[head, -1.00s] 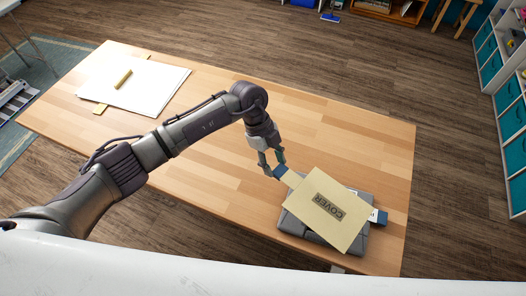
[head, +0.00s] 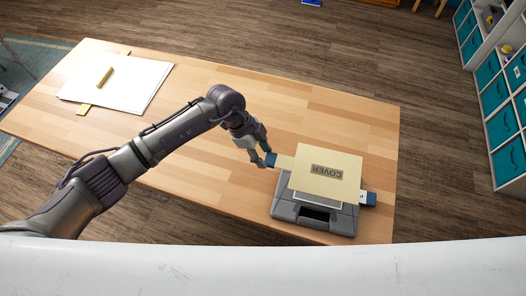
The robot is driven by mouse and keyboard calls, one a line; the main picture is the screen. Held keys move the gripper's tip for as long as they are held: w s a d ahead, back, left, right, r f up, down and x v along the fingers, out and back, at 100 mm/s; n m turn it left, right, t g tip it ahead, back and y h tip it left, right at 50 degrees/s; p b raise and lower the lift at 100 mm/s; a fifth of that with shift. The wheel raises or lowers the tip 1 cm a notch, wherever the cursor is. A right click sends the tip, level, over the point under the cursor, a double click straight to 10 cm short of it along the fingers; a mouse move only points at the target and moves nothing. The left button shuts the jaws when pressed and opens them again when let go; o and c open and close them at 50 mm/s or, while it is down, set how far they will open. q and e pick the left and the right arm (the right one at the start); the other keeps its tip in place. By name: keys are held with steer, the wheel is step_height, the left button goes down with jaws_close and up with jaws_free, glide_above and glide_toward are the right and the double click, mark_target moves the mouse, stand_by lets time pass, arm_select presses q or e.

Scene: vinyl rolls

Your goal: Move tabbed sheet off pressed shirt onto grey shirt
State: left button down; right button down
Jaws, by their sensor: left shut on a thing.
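A pale yellow sheet marked COVER (head: 327,172) is over a grey, flat, box-like thing (head: 285,210) at the right end of the table. My left gripper (head: 264,158) is shut on that tab. A white edge shows under the sheet's front side. I cannot tell whether the sheet touches what is below. No shirt is clearly recognisable. My right gripper is not in view.
A white sheet or stack (head: 132,92) with yellow tabs lies at the table's far left, a yellow bar (head: 104,77) on top. The wooden table (head: 290,105) is bare between. Shelves with teal bins (head: 502,127) stand beyond the right end.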

arm_select(q)
steer(key=shift+f+b, duration=2.4)
steer(key=shift+f, duration=1.85)
steer(key=c, duration=0.5)
jaws_free()
steer(key=shift+r, duration=0.15)
steer(key=v, duration=1.1)
steer(key=shift+a+r, duration=0.2)
steer(key=shift+r, duration=0.15)
